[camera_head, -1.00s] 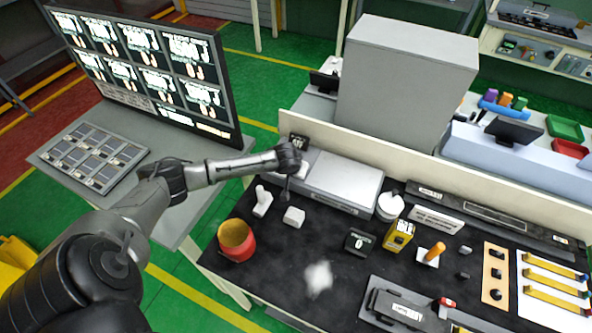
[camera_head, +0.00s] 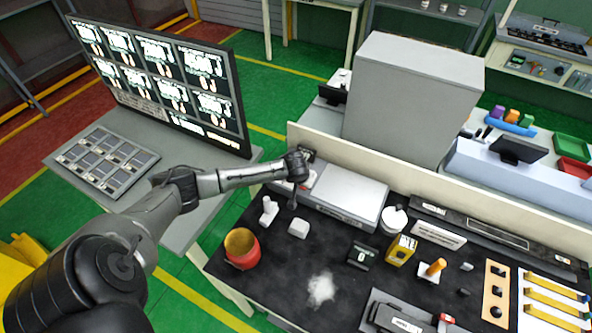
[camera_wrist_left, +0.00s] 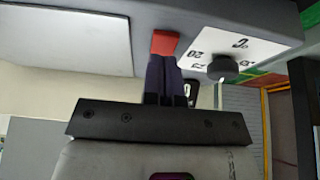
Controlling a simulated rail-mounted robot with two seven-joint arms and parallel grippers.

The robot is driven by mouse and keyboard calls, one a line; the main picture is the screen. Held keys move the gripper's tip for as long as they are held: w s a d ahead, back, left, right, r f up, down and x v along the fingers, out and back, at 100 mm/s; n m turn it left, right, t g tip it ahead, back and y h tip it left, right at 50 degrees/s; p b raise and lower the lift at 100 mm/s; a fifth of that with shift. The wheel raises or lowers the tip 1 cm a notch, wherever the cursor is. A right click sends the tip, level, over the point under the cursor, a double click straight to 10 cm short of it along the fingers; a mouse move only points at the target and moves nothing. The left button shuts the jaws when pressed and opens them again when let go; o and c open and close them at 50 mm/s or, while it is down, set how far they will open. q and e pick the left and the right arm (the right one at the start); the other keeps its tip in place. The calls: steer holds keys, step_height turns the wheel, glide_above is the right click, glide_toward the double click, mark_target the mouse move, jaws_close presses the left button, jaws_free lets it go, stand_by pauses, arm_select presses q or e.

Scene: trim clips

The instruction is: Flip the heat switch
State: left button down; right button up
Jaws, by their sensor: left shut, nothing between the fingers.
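The heat switch is a red rocker (camera_wrist_left: 164,42) on the front panel of a grey device, beside a white dial label and a dark round knob (camera_wrist_left: 222,68) in the left wrist view. My left gripper (camera_wrist_left: 168,62) is shut and empty. Its dark fingertips are right at the red switch, overlapping its edge in the picture; I cannot tell whether they touch. In the head view the device (camera_head: 345,192) has a flat pale top, and my left gripper (camera_head: 292,205) is at its left end. My right gripper is not in view.
The black bench holds a red-and-yellow cup (camera_head: 242,250), a white block (camera_head: 299,228), a white lidded jar (camera_head: 394,219) and a yellow box (camera_head: 401,250). A low cream partition (camera_head: 400,180) runs behind the device. A monitor panel (camera_head: 160,85) stands at left.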

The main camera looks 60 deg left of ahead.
arm_select(q)
steer(key=p+v, duration=0.2)
steer(key=v, duration=0.1)
steer(key=s+v, duration=0.1)
steer(key=v, duration=0.8)
steer(key=shift+d, duration=0.25)
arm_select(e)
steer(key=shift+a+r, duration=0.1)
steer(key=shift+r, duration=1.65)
